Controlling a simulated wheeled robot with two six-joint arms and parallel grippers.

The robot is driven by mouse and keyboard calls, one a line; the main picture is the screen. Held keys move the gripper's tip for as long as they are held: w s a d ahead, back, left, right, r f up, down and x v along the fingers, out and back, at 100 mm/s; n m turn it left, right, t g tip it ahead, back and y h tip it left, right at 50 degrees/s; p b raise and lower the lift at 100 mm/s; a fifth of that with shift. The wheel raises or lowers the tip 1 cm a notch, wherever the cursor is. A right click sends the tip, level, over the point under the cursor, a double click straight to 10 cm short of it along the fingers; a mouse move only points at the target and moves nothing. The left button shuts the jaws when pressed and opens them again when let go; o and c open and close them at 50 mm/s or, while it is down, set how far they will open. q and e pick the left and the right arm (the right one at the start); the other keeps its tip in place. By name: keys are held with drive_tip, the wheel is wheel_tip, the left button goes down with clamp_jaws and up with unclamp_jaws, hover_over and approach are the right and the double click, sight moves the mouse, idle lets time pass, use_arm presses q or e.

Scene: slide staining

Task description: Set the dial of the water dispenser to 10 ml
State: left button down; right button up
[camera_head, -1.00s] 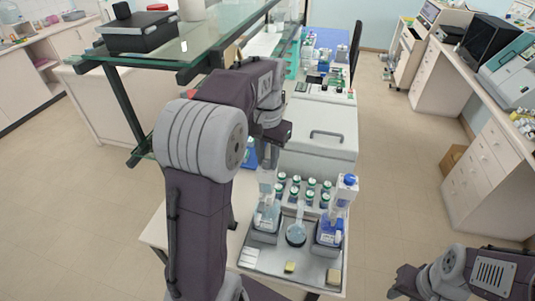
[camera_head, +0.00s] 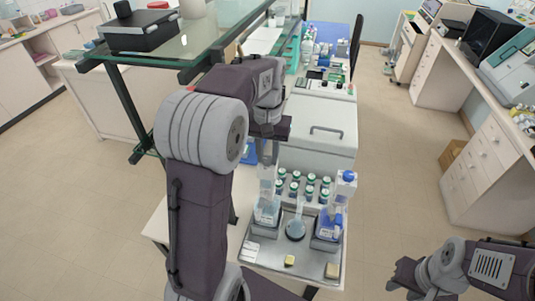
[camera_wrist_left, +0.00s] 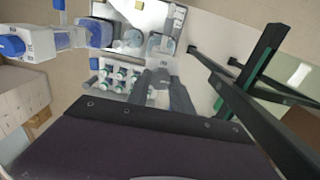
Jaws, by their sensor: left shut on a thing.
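A dispenser bottle with pale blue liquid (camera_head: 266,213) stands at the left of a grey tray (camera_head: 312,264). A second dispenser with a blue cap and blue label (camera_head: 331,222) stands at the tray's right. My left gripper (camera_head: 267,162) points down over the pale dispenser. In the left wrist view its fingers (camera_wrist_left: 164,75) are close together on the clear top part of that dispenser (camera_wrist_left: 161,46). The dial and its setting are too small to read. My right gripper (camera_head: 397,279) is low at the right, away from the tray; its jaw opening is unclear.
A round flask (camera_head: 295,229) stands between the dispensers. Several green-capped bottles (camera_head: 309,183) stand behind, before a grey boxy machine (camera_head: 318,128). A glass shelf (camera_head: 190,47) is close to my left arm. The floor to the right is open.

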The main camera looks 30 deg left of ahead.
sight(268, 159)
use_arm(q)
drive_tip(key=c, duration=1.1)
unclamp_jaws()
wheel_tip(268, 159, up, 9)
drive_tip(key=shift+r, duration=0.1)
